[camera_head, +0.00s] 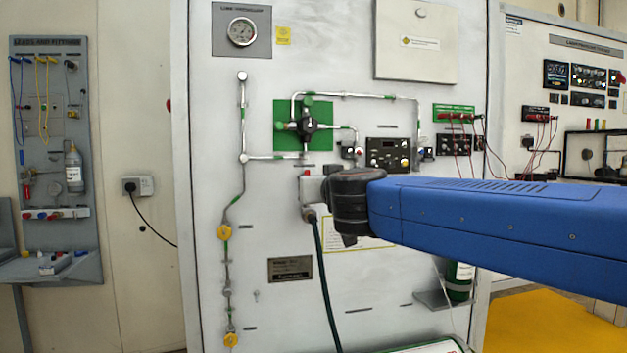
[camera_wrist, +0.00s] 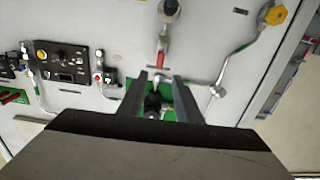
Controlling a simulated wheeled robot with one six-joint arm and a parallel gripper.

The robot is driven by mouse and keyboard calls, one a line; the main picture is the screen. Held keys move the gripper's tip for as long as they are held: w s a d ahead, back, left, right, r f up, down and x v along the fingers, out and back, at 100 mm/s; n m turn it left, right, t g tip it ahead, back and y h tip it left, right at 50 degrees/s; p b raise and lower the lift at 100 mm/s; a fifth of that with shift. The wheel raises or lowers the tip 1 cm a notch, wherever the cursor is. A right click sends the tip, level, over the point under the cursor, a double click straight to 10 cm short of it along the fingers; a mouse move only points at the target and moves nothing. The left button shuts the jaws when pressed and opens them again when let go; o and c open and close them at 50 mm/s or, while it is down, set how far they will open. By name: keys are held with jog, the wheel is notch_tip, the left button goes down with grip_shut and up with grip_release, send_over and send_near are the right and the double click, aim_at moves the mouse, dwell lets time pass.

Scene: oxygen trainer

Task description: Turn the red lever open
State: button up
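The red lever (camera_wrist: 162,60) shows in the wrist view as a short red bar on a thin metal pipe, in line with the pipe. My gripper (camera_wrist: 160,77) is open, its two grey fingers apart with nothing held. The lever appears just beyond the fingertips, between their lines; I cannot tell the depth between them. A black valve body (camera_wrist: 152,103) on a green plate (camera_wrist: 166,112) shows between and behind the fingers. In the head view a small red part (camera_head: 306,172) shows below the green plate (camera_head: 320,112), beside my wrist, which hides much of this spot.
A pressure gauge (camera_head: 242,31) sits above, and yellow knobs (camera_head: 224,232) are on the pipe at left. A black instrument box (camera_head: 388,154) with knobs is to the right. A dark hose (camera_head: 324,275) hangs below the fitting. Thin pipes run close around the valve.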

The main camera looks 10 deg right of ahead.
jog(key=shift+s, duration=2.25)
jog(key=shift+f, duration=0.1)
jog(key=s+f+n+g+y, duration=0.25)
jog(key=s+f, duration=0.35)
jog(key=f, duration=0.5)
jog(key=s+f+n+g+y, duration=0.1)
jog(key=s+f+g+y, duration=0.4)
jog(key=f, duration=0.6)
jog(key=s+d+f+m+g+h, duration=0.2)
jog(key=s+d+f, duration=0.3)
jog(key=s+f, duration=0.3)
jog(key=s+d+f+m+g+h, duration=0.1)
jog(key=s+d+f+g+h, duration=0.2)
jog(key=s+d+f+h, duration=0.2)
jog(key=s+d+f, duration=0.1)
jog(key=s+f, duration=0.2)
jog(key=f, duration=0.2)
jog(key=shift+d+f+m+g, duration=0.15)
jog(key=shift+f+m+g, duration=0.1)
jog(key=shift+m+g, duration=0.1)
